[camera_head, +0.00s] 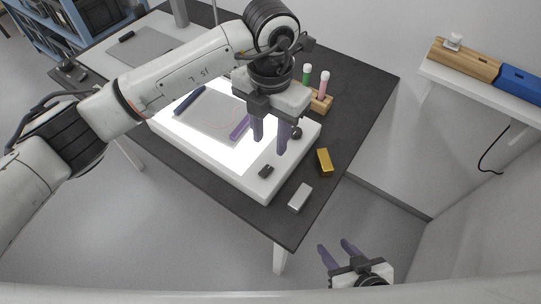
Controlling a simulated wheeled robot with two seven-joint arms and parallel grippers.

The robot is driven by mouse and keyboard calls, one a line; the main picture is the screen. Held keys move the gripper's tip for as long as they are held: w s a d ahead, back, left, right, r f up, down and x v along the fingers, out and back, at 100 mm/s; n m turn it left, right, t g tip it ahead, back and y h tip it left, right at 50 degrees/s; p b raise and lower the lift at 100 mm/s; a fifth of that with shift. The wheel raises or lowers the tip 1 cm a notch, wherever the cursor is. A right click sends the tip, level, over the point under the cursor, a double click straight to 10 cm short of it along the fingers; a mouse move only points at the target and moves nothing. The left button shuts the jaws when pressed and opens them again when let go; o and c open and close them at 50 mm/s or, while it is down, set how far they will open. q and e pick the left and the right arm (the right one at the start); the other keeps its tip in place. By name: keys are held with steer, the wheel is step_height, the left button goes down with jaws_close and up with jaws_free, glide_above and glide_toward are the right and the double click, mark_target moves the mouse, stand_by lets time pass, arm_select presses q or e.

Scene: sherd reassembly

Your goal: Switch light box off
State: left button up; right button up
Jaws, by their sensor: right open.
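The light box (255,183) is a white slab on the dark table, and its top panel glows bright white. A small black switch-like part (266,171) sits on its front rim, and a dark round knob (296,132) is near its right corner. My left gripper (269,146) reaches in over the right part of the box, fingers pointing down and apart with nothing seen between them. Its fingertips are close to the knob in the picture; whether they touch the box I cannot tell. My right gripper (334,246) is open and empty, low at the bottom right, off the table.
A wooden holder (321,103) with capped tubes stands behind.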

mark_target(271, 166)
arm_select(q)
step_height(271, 166, down, 8)
steer(key=shift+d+f+p, duration=0.1)
steer(key=shift+p, duration=0.3)
